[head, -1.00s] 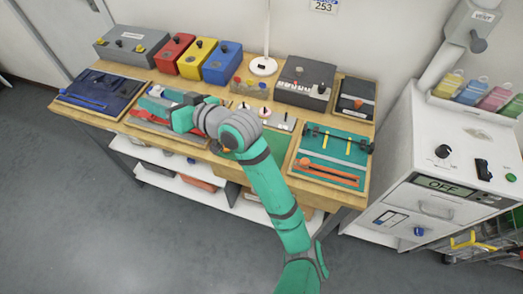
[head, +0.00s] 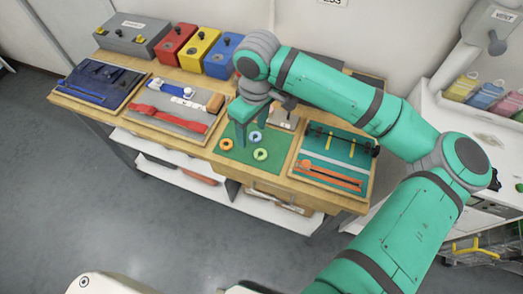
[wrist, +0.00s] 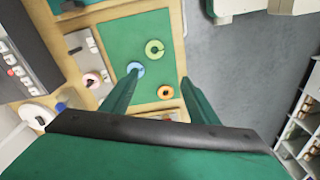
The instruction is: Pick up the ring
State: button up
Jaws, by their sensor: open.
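Three rings lie on a green mat (head: 236,155) at the front of the bench. The orange ring (head: 226,144) is left, the light green ring (head: 261,154) is right and nearer the front edge, and the blue ring (head: 255,137) is behind. In the wrist view the orange ring (wrist: 165,93), green ring (wrist: 154,57) and blue ring (wrist: 136,67) also show. My gripper (head: 252,136) is open, pointing down over the mat. In the wrist view the blue ring is by the left fingertip and the orange ring lies between the fingers. The jaws look empty.
A white board with a pink ring (wrist: 91,80) on it stands beside the mat. A grey tool tray (head: 165,120) lies left, and a green tool tray (head: 345,145) right. Red, yellow and blue boxes (head: 222,57) stand behind. The floor in front is clear.

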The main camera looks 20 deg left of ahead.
aim_at(261, 156)
jog(key=shift+h, duration=0.4)
jog(key=f, duration=0.3)
jog(key=d+f, duration=0.1)
jog(key=f, duration=0.3)
jog(key=d+f, duration=0.1)
jog(key=f, duration=0.2)
jog(key=shift+w+d+f, duration=0.1)
jog(key=shift+w+f, duration=0.15)
jog(key=shift+w, duration=0.05)
jog(key=c, duration=1.1)
